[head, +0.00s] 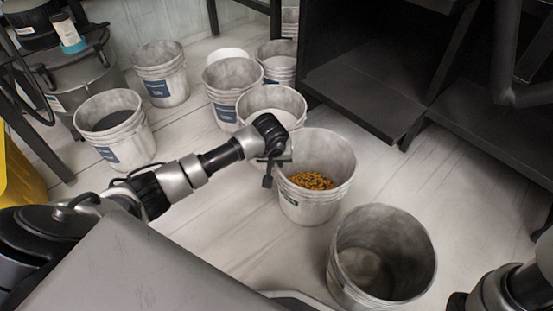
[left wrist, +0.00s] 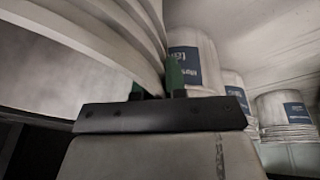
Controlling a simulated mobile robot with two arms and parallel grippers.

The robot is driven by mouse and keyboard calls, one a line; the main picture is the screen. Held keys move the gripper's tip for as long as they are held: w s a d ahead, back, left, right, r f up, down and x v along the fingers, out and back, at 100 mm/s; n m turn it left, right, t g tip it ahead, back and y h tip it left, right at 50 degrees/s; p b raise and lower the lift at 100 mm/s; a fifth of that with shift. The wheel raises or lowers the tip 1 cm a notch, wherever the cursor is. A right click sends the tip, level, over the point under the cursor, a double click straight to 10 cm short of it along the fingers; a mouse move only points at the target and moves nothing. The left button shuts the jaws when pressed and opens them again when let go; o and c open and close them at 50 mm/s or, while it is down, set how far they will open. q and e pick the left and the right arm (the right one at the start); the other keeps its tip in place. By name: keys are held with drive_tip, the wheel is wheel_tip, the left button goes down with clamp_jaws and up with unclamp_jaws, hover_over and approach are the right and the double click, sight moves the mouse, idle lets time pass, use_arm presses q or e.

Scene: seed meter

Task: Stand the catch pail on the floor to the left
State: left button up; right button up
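The catch pail appears to be the whitish ribbed pail (head: 318,208) holding orange-brown seed (head: 311,180), with a small green label, right of centre in the head view. It is upright; I cannot tell whether its base touches the floor. My left gripper (head: 270,168) is at its left rim. In the left wrist view the pail's ribbed wall (left wrist: 105,45) fills the gap between the fingers of the left gripper (left wrist: 158,92), which look shut on it. My right gripper is not in view; only part of my right arm shows at the lower right.
An empty pail (head: 352,275) stands at the front right. Several pails stand behind and left, including one with dark contents (head: 118,143) and one with pale contents (head: 270,96). A dark cabinet (head: 370,95) is at the right. Pale floor (head: 215,215) is clear left of the seed pail.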

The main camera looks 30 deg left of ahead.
use_arm(q)
drive_tip(key=o, duration=0.3)
drive_tip(key=shift+o, duration=0.2)
drive_tip(key=shift+r, duration=0.1)
